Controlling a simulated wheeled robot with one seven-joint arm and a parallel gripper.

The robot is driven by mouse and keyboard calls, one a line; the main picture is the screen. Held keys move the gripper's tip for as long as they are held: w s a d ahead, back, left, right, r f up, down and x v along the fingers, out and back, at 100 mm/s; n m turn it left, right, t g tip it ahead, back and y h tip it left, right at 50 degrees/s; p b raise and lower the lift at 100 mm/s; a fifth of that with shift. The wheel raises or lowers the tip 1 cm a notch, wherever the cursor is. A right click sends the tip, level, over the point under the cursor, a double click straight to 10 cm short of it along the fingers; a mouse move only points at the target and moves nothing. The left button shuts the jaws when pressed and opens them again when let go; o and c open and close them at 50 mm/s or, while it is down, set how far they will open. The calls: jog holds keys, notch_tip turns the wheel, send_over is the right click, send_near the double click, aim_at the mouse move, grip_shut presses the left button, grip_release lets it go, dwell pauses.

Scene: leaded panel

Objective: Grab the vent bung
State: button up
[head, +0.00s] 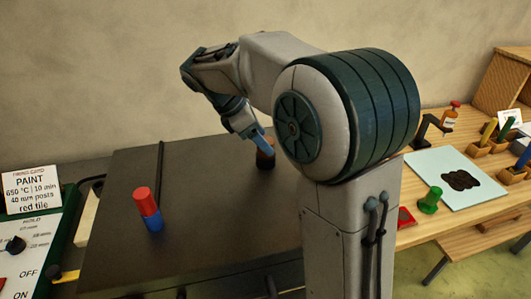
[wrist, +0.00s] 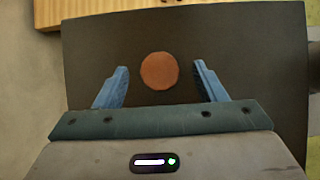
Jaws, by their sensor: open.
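The vent bung looks to be the brown round plug (head: 266,158) standing on the dark flat top near its back edge. In the wrist view it is an orange-brown disc (wrist: 160,71), seen from above. My gripper (head: 262,142) is open over it, pointing down. In the wrist view the two blue fingers stand apart on the left and right of the disc, with a gap on each side. The head view shows the fingers overlapping the plug's upper part; I cannot tell how far down they reach around it.
A red-and-blue cylinder (head: 148,210) stands on the dark top (head: 215,225), left of my arm. A sign and ON/OFF panel (head: 25,250) are at far left. A wooden bench (head: 455,235) at right holds a green knobbed piece (head: 430,200) and a pale sheet (head: 480,193).

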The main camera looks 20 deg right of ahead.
jog(key=shift+x, duration=1.2)
jog(key=c, duration=1.1)
jog(key=shift+r, duration=0.1)
